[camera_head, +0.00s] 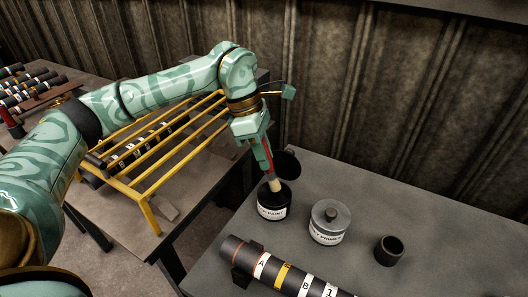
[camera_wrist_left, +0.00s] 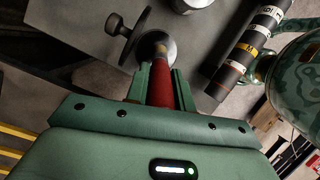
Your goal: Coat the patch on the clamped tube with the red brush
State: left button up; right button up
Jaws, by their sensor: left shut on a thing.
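My left gripper (camera_head: 263,152) is shut on the red brush (camera_head: 268,160), which points down. The brush's pale lower part (camera_head: 274,184) reaches the mouth of a black pot labelled PAINT (camera_head: 273,207); its tip is hidden there. In the left wrist view the red handle (camera_wrist_left: 160,88) sits between the two green fingers. The dark clamped tube (camera_head: 316,290) lies at the front of the grey table, apart from the brush, with red, white and yellow bands and the marks A, B and 1. I cannot tell which part is the patch.
A dark round lid (camera_head: 287,163) is behind the paint pot. A grey lidded pot labelled PRIMER (camera_head: 330,222) and a small dark cup (camera_head: 388,250) stand to the right. A yellow rack (camera_head: 147,212) stands left. The table's right side (camera_head: 450,225) is clear.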

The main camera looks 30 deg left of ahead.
aim_at(264, 140)
pick_arm(q)
jog(key=shift+f, duration=0.55)
dwell(0.6)
jog(key=shift+f, duration=0.15)
dwell(1.4)
notch_tip(264, 140, up, 7)
jog(key=p, duration=0.6)
jog(key=shift+r+p, duration=0.2)
jog(key=shift+p, duration=0.15)
jog(key=shift+f, duration=0.15)
